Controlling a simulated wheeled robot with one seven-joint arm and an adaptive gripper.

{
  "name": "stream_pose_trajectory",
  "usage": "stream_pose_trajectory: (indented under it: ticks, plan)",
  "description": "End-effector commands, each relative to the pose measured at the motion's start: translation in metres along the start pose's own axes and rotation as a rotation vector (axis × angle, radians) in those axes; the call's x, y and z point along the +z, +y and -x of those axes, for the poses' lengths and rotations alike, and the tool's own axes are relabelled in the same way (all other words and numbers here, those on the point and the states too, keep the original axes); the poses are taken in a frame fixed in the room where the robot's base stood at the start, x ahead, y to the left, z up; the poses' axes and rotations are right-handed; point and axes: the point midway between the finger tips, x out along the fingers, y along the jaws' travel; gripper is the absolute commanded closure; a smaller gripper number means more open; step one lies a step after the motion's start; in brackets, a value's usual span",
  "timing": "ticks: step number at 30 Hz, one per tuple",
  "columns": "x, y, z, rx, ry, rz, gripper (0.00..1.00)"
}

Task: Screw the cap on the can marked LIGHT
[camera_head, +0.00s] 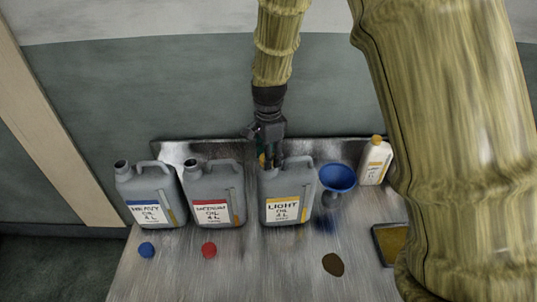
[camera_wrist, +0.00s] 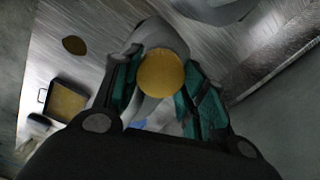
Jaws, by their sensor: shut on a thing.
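The can marked LIGHT (camera_head: 285,197) is grey with a yellow-banded label and stands upright, third from the left on the metal table. My gripper (camera_head: 270,158) points down at its top, over the spout side. In the wrist view, the teal-padded fingers are shut on a round yellow cap (camera_wrist: 160,73), one on each side. The grey can body (camera_wrist: 163,34) shows behind the cap. The spout is hidden by the cap and fingers, so I cannot tell whether the cap is seated on its thread.
Open cans marked HEAVY (camera_head: 147,195) and MEDIUM (camera_head: 213,193) stand left, with blue (camera_head: 147,250) and red (camera_head: 209,250) caps before them. A blue funnel (camera_head: 337,177) and small white bottle (camera_head: 374,163) stand right. A brown patch (camera_head: 333,264) and dark-rimmed tray (camera_head: 375,238) lie in front.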

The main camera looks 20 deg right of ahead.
Motion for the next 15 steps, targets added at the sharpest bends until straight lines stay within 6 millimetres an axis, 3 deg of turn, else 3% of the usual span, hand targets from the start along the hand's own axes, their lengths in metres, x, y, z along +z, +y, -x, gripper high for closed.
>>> stream_pose_trajectory:
  ticks: [14, 15]
  plan:
    - [0.0000, -0.0001, -0.0077, 0.000, 0.000, -0.001, 0.66]
    - [0.0000, -0.0002, -0.0072, 0.000, 0.000, -0.001, 0.51]
